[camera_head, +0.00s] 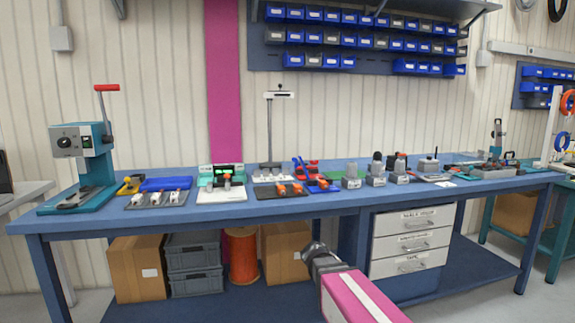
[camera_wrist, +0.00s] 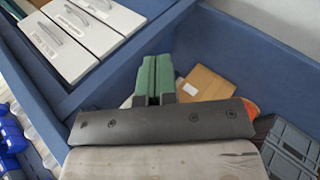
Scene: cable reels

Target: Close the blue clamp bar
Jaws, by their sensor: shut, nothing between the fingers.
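No blue clamp bar can be made out for certain. A teal device with an upright lever (camera_head: 497,135) stands at the bench's right end; it is too small to tell whether it carries the bar. My gripper (camera_head: 316,248) is in front of the bench, below the top's front edge and well away from that device. In the wrist view my gripper's green fingers (camera_wrist: 154,64) are together, with nothing between them. They point at the space under the bench.
The blue bench (camera_head: 270,208) carries a teal press (camera_head: 85,160), small trays and fixtures. Below are a drawer unit (camera_head: 410,243), a cardboard box (camera_head: 137,268), grey crates (camera_head: 193,265) and an orange reel (camera_head: 242,258). Blue bins (camera_head: 295,60) hang on the wall.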

